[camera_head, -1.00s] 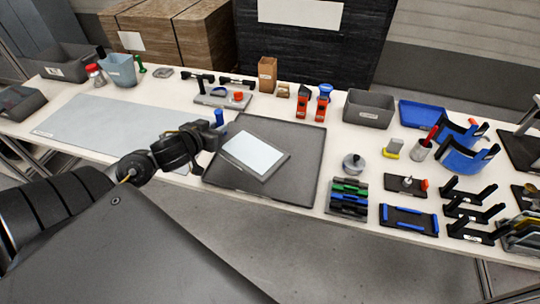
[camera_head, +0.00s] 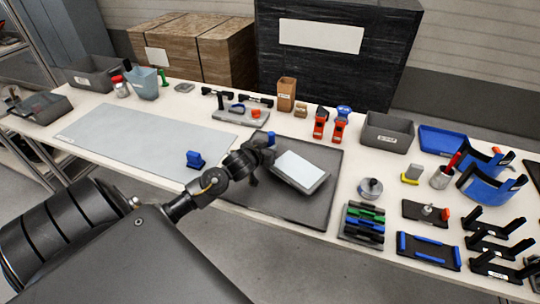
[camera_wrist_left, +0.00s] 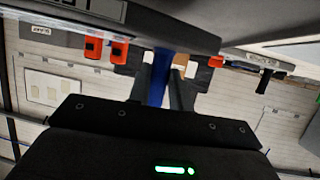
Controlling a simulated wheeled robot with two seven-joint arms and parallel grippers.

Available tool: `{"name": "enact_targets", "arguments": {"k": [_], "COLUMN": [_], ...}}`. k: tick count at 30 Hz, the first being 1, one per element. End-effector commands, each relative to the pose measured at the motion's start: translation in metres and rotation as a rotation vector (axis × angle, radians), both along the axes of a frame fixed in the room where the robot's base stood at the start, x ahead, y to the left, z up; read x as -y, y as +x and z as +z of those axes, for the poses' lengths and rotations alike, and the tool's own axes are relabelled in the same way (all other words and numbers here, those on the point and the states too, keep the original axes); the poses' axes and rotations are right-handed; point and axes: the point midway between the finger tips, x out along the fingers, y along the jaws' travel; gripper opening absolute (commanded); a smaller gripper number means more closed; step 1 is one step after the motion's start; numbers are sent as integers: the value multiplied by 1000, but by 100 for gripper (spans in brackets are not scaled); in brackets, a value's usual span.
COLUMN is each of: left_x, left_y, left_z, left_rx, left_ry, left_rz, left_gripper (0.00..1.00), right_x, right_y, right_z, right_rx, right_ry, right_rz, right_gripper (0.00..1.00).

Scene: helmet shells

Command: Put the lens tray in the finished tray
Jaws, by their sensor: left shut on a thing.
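The lens tray appears as a shallow grey tray with a pale top (camera_head: 300,170). It looks tilted and sits over the right part of the large dark tray (camera_head: 325,152), which I take as the finished tray. Whether it touches the dark tray I cannot tell. My left gripper (camera_head: 262,156) is at the lens tray's left side and is shut on its blue-marked edge. In the left wrist view a blue strip (camera_wrist_left: 159,78) shows between the fingers. My right gripper is not in view.
A pale mat (camera_head: 140,138) with a blue block (camera_head: 195,159) lies to the left. Behind are a tool stand (camera_head: 240,112), red clamps (camera_head: 321,122) and a grey bin (camera_head: 388,133). A round metal part (camera_head: 370,188) and a rack of coloured bars (camera_head: 363,222) stand close on the right.

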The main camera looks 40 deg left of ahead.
Motion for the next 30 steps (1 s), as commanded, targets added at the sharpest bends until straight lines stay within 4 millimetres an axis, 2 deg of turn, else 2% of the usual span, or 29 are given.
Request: {"name": "enact_targets", "arguments": {"k": [5, 13, 23, 24, 28, 30], "left_x": [1, 1, 1, 1, 1, 1], "left_y": [3, 5, 5, 5, 5, 5], "left_z": [-3, -35, -38, -38, -38, -38], "left_rx": [1, 1, 2, 1, 1, 1], "left_ry": [-2, 0, 1, 2, 1, 1], "left_rz": [1, 2, 2, 1, 1, 1], "left_gripper": [0, 0, 0, 24, 41, 42], "right_x": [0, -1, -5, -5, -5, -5], "right_y": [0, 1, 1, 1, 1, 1], "right_z": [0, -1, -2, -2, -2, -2], "right_rx": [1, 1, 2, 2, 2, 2], "right_ry": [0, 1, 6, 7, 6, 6], "right_rz": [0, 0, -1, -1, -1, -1], "right_gripper": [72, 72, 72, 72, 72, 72]}}
